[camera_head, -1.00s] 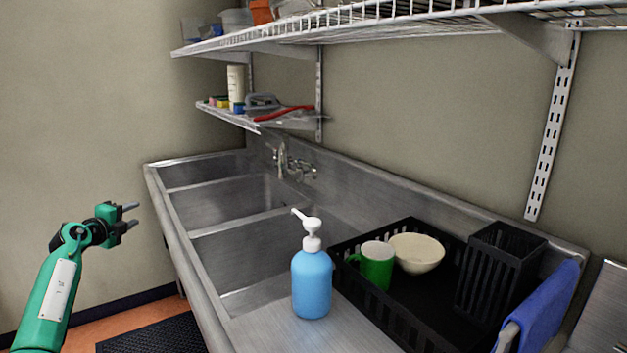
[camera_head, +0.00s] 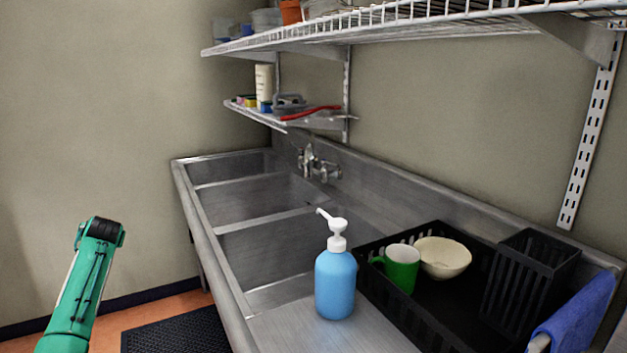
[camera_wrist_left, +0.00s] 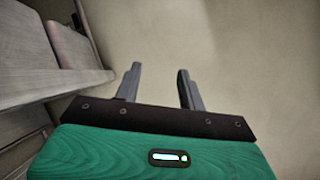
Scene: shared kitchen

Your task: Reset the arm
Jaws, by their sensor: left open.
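My left arm (camera_head: 85,290) is green and rises from the bottom left of the head view, left of the sink. Its gripper fingers do not show in the head view. In the left wrist view my left gripper (camera_wrist_left: 157,88) has its two grey fingers apart, with nothing between them. A plain beige wall (camera_wrist_left: 240,50) lies beyond the fingers. My right gripper is not in view.
A steel sink (camera_head: 265,240) runs along the wall. A blue soap bottle (camera_head: 335,285) stands on its near deck, beside a black rack (camera_head: 420,325) holding a green mug (camera_head: 401,270) and a cream bowl (camera_head: 443,258). Wire shelves (camera_head: 400,20) hang above. A dark mat (camera_head: 175,332) lies on the floor.

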